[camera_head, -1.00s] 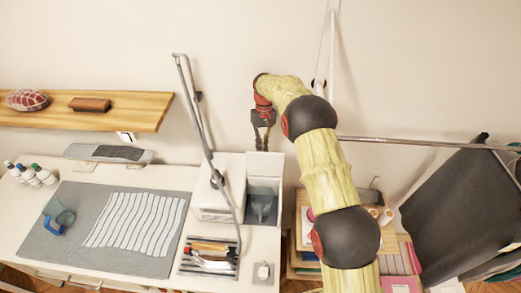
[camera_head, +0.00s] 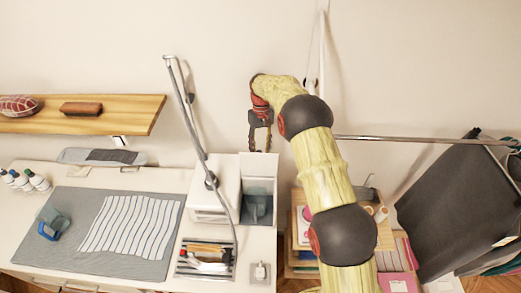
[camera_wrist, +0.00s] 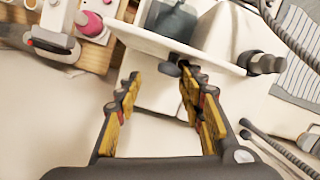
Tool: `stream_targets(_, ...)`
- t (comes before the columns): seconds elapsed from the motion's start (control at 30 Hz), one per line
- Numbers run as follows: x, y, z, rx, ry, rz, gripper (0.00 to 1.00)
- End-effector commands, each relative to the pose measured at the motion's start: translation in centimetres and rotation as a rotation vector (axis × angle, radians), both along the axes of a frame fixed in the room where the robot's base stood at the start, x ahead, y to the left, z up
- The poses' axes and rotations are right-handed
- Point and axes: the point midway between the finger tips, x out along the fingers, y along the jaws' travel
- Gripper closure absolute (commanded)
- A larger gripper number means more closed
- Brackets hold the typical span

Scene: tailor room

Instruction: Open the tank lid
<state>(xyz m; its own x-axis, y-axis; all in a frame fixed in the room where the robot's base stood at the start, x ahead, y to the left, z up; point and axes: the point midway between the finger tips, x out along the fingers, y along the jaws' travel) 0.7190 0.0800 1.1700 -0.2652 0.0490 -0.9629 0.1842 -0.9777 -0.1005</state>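The tank (camera_head: 258,208) is a grey-blue translucent container at the right side of a white machine on the table. A pale panel (camera_head: 258,168), which looks like its lid, stands up behind the tank opening. In the wrist view the tank (camera_wrist: 178,18) is at the top, and the white panel (camera_wrist: 150,38) crosses below it with a small dark tab near the right fingertip. My gripper (camera_head: 259,148) points down just above the panel's top edge. Its fingers are apart with nothing held between them, as the wrist view (camera_wrist: 158,80) shows. Contact with the panel cannot be told.
A grey tubular arm (camera_head: 190,115) rises beside the machine on the left. A wooden shelf (camera_head: 130,115) is on the wall at left. A metal rail (camera_head: 400,138) and dark garments (camera_head: 455,200) are at right. A tool tray (camera_head: 205,258) lies in front.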

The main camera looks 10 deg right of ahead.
Motion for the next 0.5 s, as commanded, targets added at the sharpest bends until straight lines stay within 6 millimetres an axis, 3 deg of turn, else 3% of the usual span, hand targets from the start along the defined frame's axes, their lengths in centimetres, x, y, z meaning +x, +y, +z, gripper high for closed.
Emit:
stream_targets(0.27,0.1,0.2,0.5,0.002,-0.003,0.000,0.61)
stream_targets(0.5,0.1,0.1,4.2,0.002,-0.006,0.000,0.61)
